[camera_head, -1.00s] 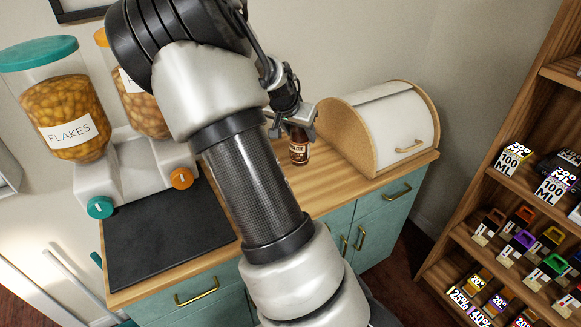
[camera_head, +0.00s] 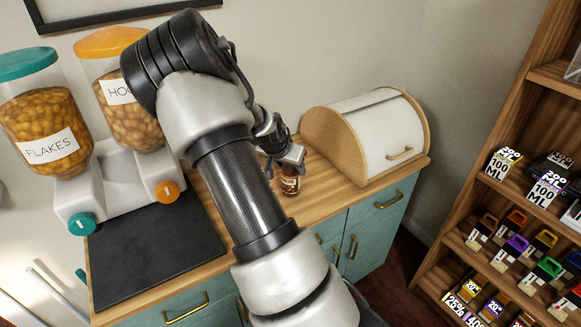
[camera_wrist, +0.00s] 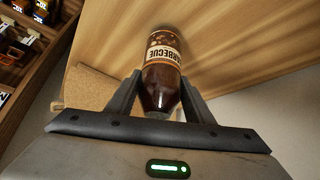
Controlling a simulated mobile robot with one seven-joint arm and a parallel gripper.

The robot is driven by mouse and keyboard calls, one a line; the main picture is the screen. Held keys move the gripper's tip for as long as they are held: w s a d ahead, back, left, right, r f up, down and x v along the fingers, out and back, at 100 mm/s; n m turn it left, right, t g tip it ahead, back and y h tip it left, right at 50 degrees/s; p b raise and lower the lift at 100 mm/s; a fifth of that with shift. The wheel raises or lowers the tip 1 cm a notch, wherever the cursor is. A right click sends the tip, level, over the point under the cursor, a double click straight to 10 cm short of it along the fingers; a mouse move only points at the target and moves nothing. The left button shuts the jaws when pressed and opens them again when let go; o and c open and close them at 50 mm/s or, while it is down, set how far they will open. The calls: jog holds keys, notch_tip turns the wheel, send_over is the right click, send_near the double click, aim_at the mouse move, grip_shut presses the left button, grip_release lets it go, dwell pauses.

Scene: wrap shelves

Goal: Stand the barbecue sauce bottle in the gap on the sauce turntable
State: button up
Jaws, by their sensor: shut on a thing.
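The barbecue sauce bottle (camera_wrist: 162,62) is dark brown with a cream label, seen large in the wrist view between my two fingers. My gripper (camera_wrist: 160,100) is shut on it around its narrowing upper part. In the head view the bottle (camera_head: 290,181) is upright at the wooden counter, below my gripper (camera_head: 287,160). I cannot tell whether its base touches the wood. The sauce turntable does not show in either view.
A bread bin (camera_head: 372,137) with a white lid stands just right of the bottle. Two dispensers (camera_head: 42,120) and a dark mat (camera_head: 155,250) are at the left. A wooden shelf unit (camera_head: 510,110) with small boxes stands at the right. Bare counter (camera_head: 335,195) lies in front of the bin.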

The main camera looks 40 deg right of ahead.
jog(key=shift+f, duration=0.15)
jog(key=o, duration=1.4)
jog(key=shift+r, duration=0.2)
